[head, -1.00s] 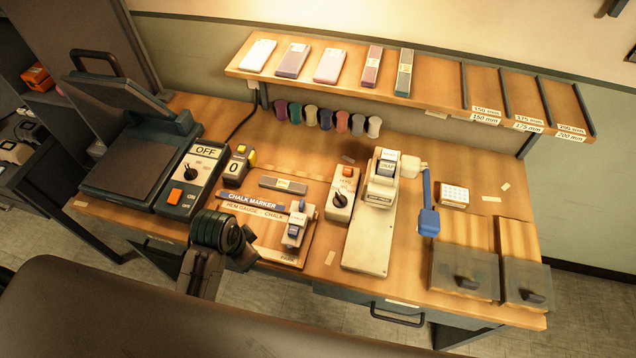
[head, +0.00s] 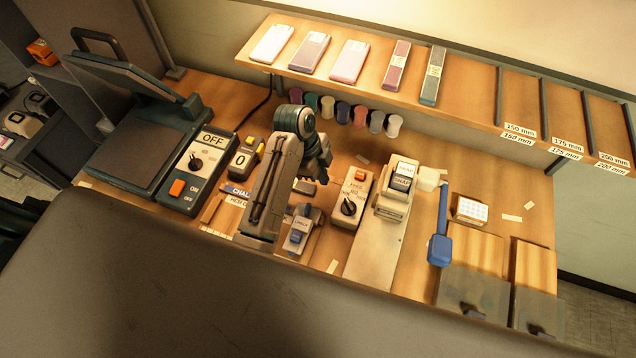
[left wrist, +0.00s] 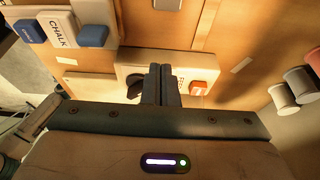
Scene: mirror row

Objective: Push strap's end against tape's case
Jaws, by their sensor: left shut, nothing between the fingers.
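My left gripper (head: 322,172) is over the middle of the bench, shut and empty, its fingertips partly hidden by its own arm. In the left wrist view its fingers (left wrist: 160,84) are together in front of the white switch box (left wrist: 133,68) with the dial and orange button. A narrow blue strip (head: 443,207) runs from a cream piece beside the white dispenser (head: 395,192) down to a blue block (head: 439,251). I cannot tell for certain which parts are the strap and the tape's case. My gripper is well left of them. My right gripper is not in view.
The switch box (head: 351,200) stands just right of my gripper. Coloured spools (head: 343,113) hang under the shelf (head: 470,105) behind it. A dark press (head: 135,140) and control box (head: 195,172) are at left. Lidded bins (head: 480,285) stand at front right.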

